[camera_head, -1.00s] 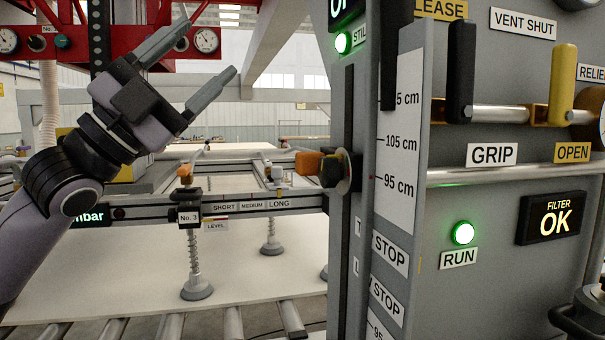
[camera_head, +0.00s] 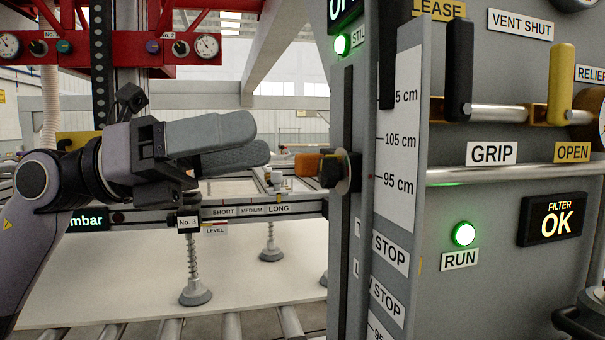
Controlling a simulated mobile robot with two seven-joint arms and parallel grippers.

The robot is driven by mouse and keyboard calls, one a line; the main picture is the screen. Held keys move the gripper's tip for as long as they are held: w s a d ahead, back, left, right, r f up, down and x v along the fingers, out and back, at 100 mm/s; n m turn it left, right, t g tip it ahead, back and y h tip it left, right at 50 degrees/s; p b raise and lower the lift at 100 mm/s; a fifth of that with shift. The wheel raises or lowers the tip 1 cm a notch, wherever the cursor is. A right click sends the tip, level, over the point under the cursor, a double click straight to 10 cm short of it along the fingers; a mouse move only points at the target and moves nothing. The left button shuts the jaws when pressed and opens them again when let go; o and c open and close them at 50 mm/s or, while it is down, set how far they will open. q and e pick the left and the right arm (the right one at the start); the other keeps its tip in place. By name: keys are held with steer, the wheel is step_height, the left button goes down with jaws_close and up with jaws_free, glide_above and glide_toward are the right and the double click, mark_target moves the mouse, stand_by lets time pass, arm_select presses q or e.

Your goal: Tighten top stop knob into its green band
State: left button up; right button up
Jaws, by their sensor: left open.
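The stop knob (camera_head: 330,172) is black and sits on the left side of the grey column, at about the height of the 95 cm to 105 cm marks. A round disc (camera_head: 347,172) lies behind it on the column. I cannot make out a green band on it. My left gripper (camera_head: 262,140) is left of the knob, its fingers pointing right. It is open and empty, one finger partly overlapping the other in this view. Its tips are apart from the knob in the picture. My right gripper is not in view.
An orange block (camera_head: 307,164) shows just left of the knob. The grey column carries a height scale (camera_head: 400,140), and STOP labels are below. Black (camera_head: 459,70) and yellow (camera_head: 562,85) levers stand at right. A beam (camera_head: 235,211) with suction cups hangs over a pale sheet (camera_head: 110,270).

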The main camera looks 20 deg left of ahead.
mark_target(320, 171)
arm_select(q)
steer(key=w+d+f+t+y, duration=0.1)
steer(key=w, duration=0.1)
steer(key=w+d+f+n+t+y+p, duration=0.1)
steer(key=w, duration=0.2)
steer(key=w+d+f+n+y, duration=0.1)
steer(key=w, duration=0.1)
steer(key=shift+w+d+f+t+y+p, duration=0.1)
steer(key=shift+w+f+t+y+p, duration=0.1)
steer(key=shift+t+y+p, duration=0.15)
steer(key=shift+w+d, duration=0.3)
steer(key=shift+d, duration=0.15)
